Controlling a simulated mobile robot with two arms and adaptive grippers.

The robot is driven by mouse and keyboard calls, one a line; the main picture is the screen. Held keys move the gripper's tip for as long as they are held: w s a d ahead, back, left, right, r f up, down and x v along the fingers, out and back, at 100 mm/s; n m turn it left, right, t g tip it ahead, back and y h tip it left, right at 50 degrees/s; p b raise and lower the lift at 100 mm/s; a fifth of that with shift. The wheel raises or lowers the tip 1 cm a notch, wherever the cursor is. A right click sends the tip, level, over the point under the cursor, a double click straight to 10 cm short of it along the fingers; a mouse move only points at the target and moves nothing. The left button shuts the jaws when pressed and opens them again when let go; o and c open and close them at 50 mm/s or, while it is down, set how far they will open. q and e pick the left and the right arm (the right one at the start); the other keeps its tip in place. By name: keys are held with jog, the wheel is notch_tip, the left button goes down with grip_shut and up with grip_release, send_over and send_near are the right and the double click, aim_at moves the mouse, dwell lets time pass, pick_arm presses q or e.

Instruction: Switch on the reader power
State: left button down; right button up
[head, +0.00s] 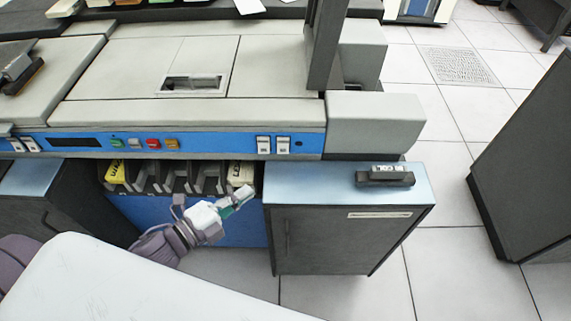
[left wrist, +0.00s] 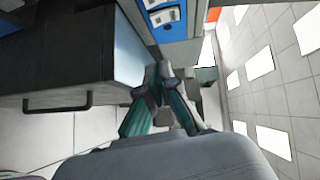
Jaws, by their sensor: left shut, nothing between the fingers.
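A blue control strip (head: 210,145) runs along the front of the grey machine. Two white rocker switches, a left one (head: 263,145) and a right one (head: 282,145), sit near its right end; white rockers (head: 24,145) also show at its far left. I cannot read any label, so which one is the reader power is unclear. My left gripper (head: 246,193) is shut and empty, below the right-hand pair and apart from it. In the left wrist view the shut fingertips (left wrist: 163,70) lie below a white rocker (left wrist: 165,16) on the blue strip. My right gripper is not in view.
Green, white, red and orange buttons (head: 153,143) sit mid-strip. Card pockets (head: 180,178) open below it. A dark cabinet (head: 330,241) with a blue-grey top stands right of my gripper, bearing a small dark block (head: 385,177).

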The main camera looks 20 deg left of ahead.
pick_arm(q)
jog(key=shift+r, duration=0.1)
jog(key=p, duration=0.1)
send_near(285, 153)
jog(key=d, duration=0.1)
jog(key=w+d, duration=0.1)
jog(key=d, duration=0.2)
jog(key=shift+w+d+r, duration=0.1)
jog(key=shift+w+d, duration=0.15)
jog(key=shift+w, duration=0.05)
jog(key=w, duration=0.3)
jog(key=shift+w+a+f+p, duration=0.1)
jog(key=shift+a+f+p, duration=0.2)
jog(key=shift+a+f, duration=0.05)
jog(key=shift+w+a+f, duration=0.1)
jog(key=shift+w, duration=0.3)
jog(key=shift+w+a+f+m+t+b, duration=0.1)
jog(key=shift+w+f+m+t+b, duration=0.2)
jog(key=shift+b, duration=0.7)
jog(key=shift+s+r+p, duration=0.1)
jog(key=shift+r+p, duration=0.15)
jog(key=shift+p, duration=0.05)
